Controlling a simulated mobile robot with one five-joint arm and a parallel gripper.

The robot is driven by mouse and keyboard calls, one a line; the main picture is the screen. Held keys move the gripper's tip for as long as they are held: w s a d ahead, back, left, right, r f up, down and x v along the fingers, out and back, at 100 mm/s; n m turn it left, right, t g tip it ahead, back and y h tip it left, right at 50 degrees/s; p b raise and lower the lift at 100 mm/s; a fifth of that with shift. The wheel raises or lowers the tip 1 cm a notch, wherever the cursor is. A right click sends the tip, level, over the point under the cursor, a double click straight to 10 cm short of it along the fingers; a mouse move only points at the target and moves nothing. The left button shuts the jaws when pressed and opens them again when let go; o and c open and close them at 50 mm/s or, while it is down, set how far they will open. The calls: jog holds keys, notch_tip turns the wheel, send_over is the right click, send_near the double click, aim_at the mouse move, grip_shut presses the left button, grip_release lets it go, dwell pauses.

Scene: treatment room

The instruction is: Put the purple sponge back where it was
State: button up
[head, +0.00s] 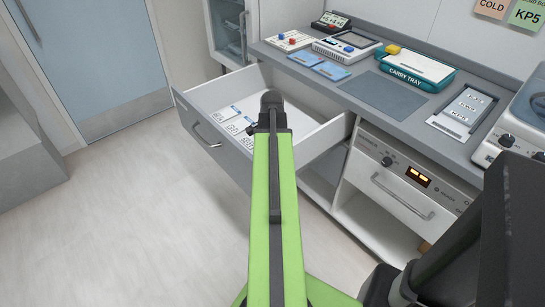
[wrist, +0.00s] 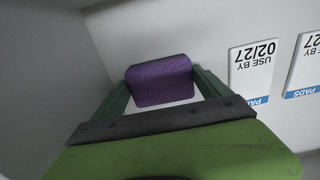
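The purple sponge (wrist: 160,84) shows in the wrist view between the two dark green fingers of my gripper (wrist: 161,80), which meet its left and right sides. My gripper appears shut on it. Below it is the pale floor of the open drawer (head: 325,138); I cannot tell whether the sponge touches that floor. In the head view my gripper (head: 272,103) is over the drawer, and my arm hides the sponge.
White pads packets (wrist: 252,70) lie in the drawer, right of the sponge in the wrist view. A drawer wall is close on the left there. The counter holds a carry tray (head: 414,68), a grey mat (head: 385,93) and several devices.

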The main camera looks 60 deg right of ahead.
jog(key=shift+o, duration=1.1)
notch_tip(320, 180, up, 12)
jog(key=p, duration=1.2)
jog(key=shift+r, duration=0.25)
jog(key=shift+p, duration=0.3)
